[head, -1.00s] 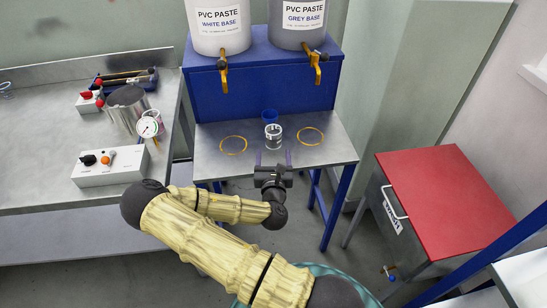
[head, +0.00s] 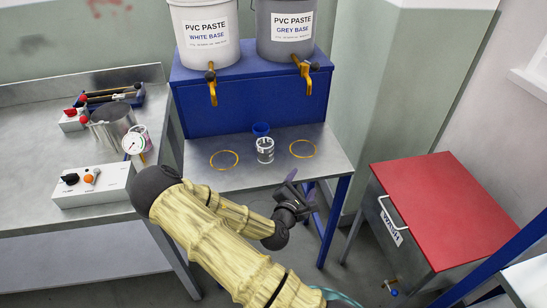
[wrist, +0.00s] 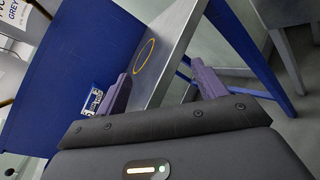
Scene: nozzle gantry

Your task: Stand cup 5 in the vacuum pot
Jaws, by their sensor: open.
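A clear cup with a dark-and-white marking (head: 265,150) stands upright on the small metal table between two yellow rings. In the wrist view its label (wrist: 93,102) shows at the left, seemingly with a 5, partly hidden by a finger. My gripper (head: 302,186) is open and empty at the table's front edge, right of the cup and apart from it. Its purple fingers (wrist: 161,70) are spread in the wrist view. The vacuum pot, a steel cylinder (head: 108,127), stands on the left bench beside a round gauge (head: 136,140). Its inside cannot be made out.
White (head: 206,35) and grey (head: 284,32) paste buckets with yellow taps sit on a blue stand (head: 250,95). A control box (head: 92,186) is on the left bench. A red-lidded wash tank (head: 445,210) stands right.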

